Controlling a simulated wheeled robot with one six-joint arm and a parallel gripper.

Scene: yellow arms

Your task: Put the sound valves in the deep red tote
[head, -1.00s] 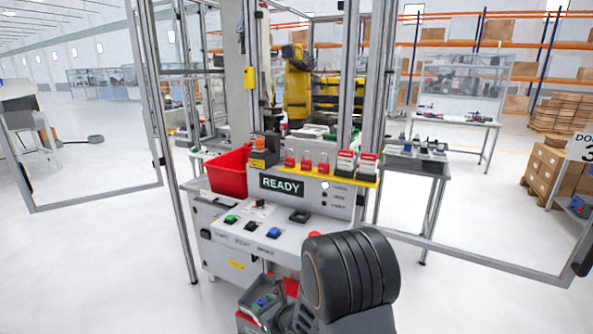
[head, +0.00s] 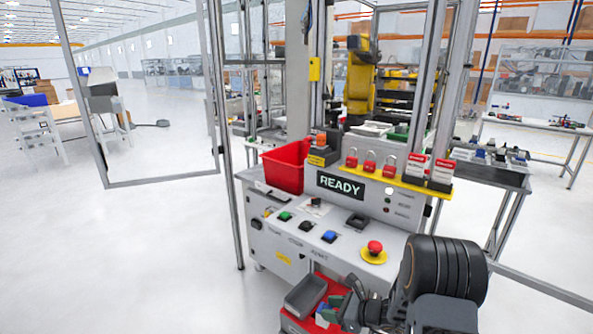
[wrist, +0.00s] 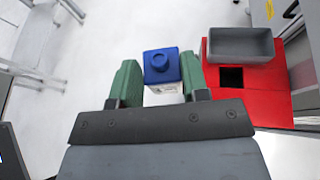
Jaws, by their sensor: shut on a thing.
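My gripper (wrist: 160,75) has two green fingers shut on a sound valve (wrist: 162,66) with a blue square top and round blue cap, over a pale body. In the head view my gripper (head: 334,306) is low, in front of the console, and the valve is mostly hidden there. The red tote (head: 284,171) stands at the left end of the console top, left of the READY display. It is well beyond and above my gripper. Its floor is hidden. No other sound valve can be made out clearly.
The console (head: 320,235) carries push buttons and a red emergency stop (head: 375,247). Red padlocks (head: 370,162) hang right of the tote. A metal frame post (head: 231,190) rises left of the console. A grey tray (wrist: 240,45) lies beside my gripper. Open floor is at left.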

